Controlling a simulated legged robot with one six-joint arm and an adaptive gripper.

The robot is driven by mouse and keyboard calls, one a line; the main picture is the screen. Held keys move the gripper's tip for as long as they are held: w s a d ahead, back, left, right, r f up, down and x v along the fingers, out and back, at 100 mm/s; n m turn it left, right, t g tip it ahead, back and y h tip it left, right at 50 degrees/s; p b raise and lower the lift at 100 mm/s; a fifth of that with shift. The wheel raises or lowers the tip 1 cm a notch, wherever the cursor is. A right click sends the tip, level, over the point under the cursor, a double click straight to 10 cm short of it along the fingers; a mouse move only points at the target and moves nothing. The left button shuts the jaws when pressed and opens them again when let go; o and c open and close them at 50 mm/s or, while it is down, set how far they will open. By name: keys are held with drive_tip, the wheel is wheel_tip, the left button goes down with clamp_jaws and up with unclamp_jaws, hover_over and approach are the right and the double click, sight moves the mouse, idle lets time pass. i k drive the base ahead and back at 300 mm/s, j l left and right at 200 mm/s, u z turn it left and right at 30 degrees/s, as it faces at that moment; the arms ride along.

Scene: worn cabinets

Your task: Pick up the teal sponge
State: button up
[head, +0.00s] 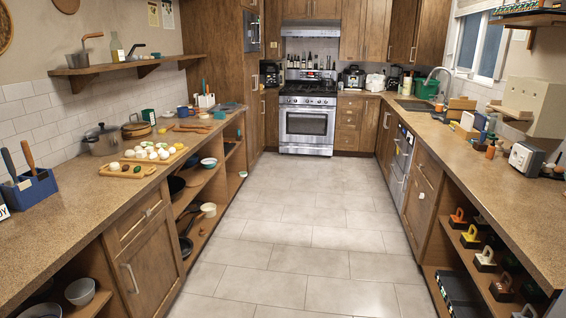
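I cannot pick out the teal sponge with certainty in the head view. A small dark green-teal item (149,115) stands at the back of the left counter, but it looks more like a box or mug than a sponge. A cluster of small items (480,125), some bluish, sits on the right counter, too small to tell apart. My gripper and arm are not in view.
Clear tiled floor (290,230) runs between the left counter (90,215) and the right counter (460,165) to the stove (306,120). Open lower shelves on both sides hold bowls, pans and handled tools. A toaster (526,158) stands on the right counter.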

sight(218, 116)
drive_tip(key=i+z, duration=0.15)
drive_tip(key=i, duration=1.3)
drive_tip(key=i+u, duration=0.2)
drive_tip(key=i, duration=1.2)
drive_tip(key=i+u, duration=0.4)
drive_tip(key=i, duration=0.35)
drive_tip(key=i+l+u, duration=0.15)
drive_tip(key=i+u, duration=0.25)
drive_tip(key=i, duration=0.35)
drive_tip(key=i+z, duration=0.1)
drive_tip(key=i, duration=0.75)
drive_tip(key=i+j+z, duration=0.15)
drive_tip(key=i, duration=0.65)
drive_tip(key=i+u, duration=0.15)
drive_tip(key=i, duration=0.35)
drive_tip(key=i+l+u, duration=0.1)
drive_tip(key=i, duration=0.4)
drive_tip(key=i+u, duration=0.2)
drive_tip(key=u, duration=0.2)
drive_tip(key=i+u, duration=0.15)
drive_tip(key=u, duration=0.25)
drive_tip(key=i+l+u, duration=0.15)
drive_tip(key=u, duration=0.25)
drive_tip(key=i+l+u, duration=0.15)
drive_tip(key=u, duration=0.25)
drive_tip(key=i+l+u, duration=0.1)
drive_tip(key=l+u, duration=0.15)
drive_tip(key=u, duration=0.15)
